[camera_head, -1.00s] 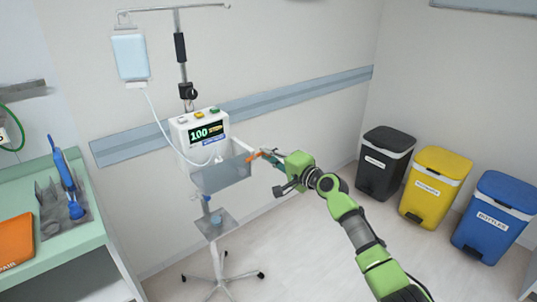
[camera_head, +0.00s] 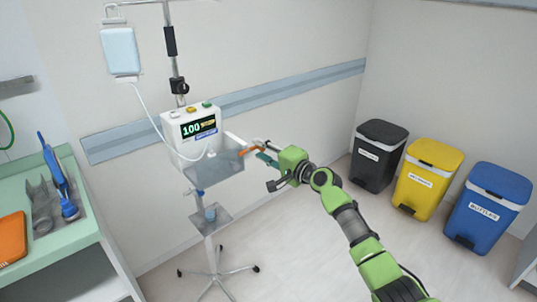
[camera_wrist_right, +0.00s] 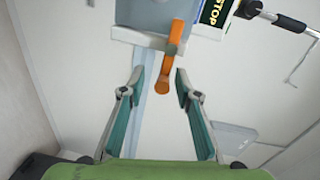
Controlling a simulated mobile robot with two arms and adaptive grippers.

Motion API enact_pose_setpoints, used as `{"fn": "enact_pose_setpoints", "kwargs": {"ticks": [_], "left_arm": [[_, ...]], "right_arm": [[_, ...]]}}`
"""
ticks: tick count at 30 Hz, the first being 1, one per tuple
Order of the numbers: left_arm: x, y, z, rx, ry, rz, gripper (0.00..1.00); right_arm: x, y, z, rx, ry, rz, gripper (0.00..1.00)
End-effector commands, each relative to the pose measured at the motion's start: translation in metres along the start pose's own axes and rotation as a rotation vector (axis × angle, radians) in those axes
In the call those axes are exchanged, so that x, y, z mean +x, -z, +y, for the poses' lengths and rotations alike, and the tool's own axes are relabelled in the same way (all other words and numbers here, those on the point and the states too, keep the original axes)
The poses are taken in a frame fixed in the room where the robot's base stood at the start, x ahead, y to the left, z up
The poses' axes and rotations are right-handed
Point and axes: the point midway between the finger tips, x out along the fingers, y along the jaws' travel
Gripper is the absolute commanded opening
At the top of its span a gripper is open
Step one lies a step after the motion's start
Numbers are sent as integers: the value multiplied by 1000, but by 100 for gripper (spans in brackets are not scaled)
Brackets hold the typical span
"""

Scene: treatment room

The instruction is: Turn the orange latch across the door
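The orange latch (camera_head: 249,150) is on the right side of the white pump (camera_head: 190,135), at the edge of its grey see-through door (camera_head: 213,167). In the right wrist view the latch (camera_wrist_right: 175,48) points down towards me, its rounded end between the fingertips in the picture. The grey door (camera_wrist_right: 165,14) is above it there. My right gripper (camera_head: 262,151) is close to the latch, with its teal fingers apart on either side of the latch end. Contact is not visible. My left gripper is not in view.
The pump hangs on a wheeled stand (camera_head: 215,262) with a drip bag (camera_head: 121,51) and tube. A green counter (camera_head: 60,238) with tools is at left. Black (camera_head: 372,170), yellow (camera_head: 423,185) and blue (camera_head: 480,210) bins stand at right. Floor between is clear.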

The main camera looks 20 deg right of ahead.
Motion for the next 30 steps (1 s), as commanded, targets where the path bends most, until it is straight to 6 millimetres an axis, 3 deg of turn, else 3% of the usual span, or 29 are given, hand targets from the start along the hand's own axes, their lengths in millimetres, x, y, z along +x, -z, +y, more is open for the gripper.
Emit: {"fn": "enact_pose_setpoints", "kwargs": {"ticks": [5,21,30], "left_arm": [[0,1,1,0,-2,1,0],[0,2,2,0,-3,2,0],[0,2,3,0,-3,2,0]], "right_arm": [[-16,1,1,-2,-1,1,30],[-107,0,4,0,-7,0,30],[-120,1,2,-1,-5,0,30]]}}
